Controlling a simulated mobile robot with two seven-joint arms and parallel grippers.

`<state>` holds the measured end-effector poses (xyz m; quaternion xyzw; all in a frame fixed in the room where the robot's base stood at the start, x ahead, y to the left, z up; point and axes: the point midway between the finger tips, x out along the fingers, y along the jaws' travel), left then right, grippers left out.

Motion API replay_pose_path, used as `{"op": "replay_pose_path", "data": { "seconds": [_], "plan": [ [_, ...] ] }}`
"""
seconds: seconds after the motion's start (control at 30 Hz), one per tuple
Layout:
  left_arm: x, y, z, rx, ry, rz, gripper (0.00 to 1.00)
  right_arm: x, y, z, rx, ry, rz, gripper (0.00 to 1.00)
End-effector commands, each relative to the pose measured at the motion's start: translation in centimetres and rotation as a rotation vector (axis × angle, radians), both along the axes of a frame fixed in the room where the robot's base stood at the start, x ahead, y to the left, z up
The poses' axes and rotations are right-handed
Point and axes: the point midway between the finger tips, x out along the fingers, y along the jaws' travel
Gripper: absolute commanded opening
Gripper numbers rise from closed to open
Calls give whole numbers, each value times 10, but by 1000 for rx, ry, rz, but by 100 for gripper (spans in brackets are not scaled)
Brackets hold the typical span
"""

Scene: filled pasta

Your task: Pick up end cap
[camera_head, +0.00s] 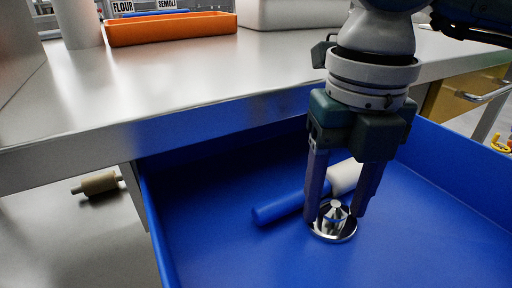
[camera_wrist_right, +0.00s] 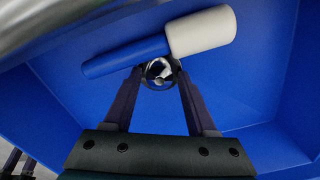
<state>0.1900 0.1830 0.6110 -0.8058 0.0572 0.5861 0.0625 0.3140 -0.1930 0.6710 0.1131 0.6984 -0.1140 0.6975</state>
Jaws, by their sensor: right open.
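The end cap (camera_head: 333,222) is a shiny metal disc with a raised knob in its middle. It lies on the floor of a blue drawer or bin (camera_head: 215,262). My right gripper (camera_head: 336,214) points down over it, open, with one finger on each side of the knob. In the right wrist view, the end cap (camera_wrist_right: 160,76) shows between the two fingertips. I cannot tell whether the fingers touch it.
A tool with a blue handle (camera_head: 278,212) and a white head (camera_head: 345,176) lies just behind the end cap. The steel worktop (camera_head: 170,85) overhangs the drawer's back, with an orange tray (camera_head: 170,29) on it. The drawer floor at the right is clear.

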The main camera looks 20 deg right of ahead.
Motion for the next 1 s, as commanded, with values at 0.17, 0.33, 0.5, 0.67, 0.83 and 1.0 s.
{"op": "replay_pose_path", "data": {
  "seconds": [0.17,0.33,0.5,0.67,0.83,1.0],
  "plan": [
    [0,0,0,0,0,0,50,0,0,0,1,-1,0,57],
    [0,0,0,0,0,0,50,0,0,0,1,-1,1,40],
    [0,0,0,0,0,0,50,0,0,0,1,-1,1,21],
    [0,0,0,0,0,0,50,0,0,0,1,-1,1,3],
    [0,0,0,0,0,0,50,0,0,0,1,-1,1,0],
    [0,0,0,0,0,0,50,0,0,0,2,-2,1,0]
  ]
}}
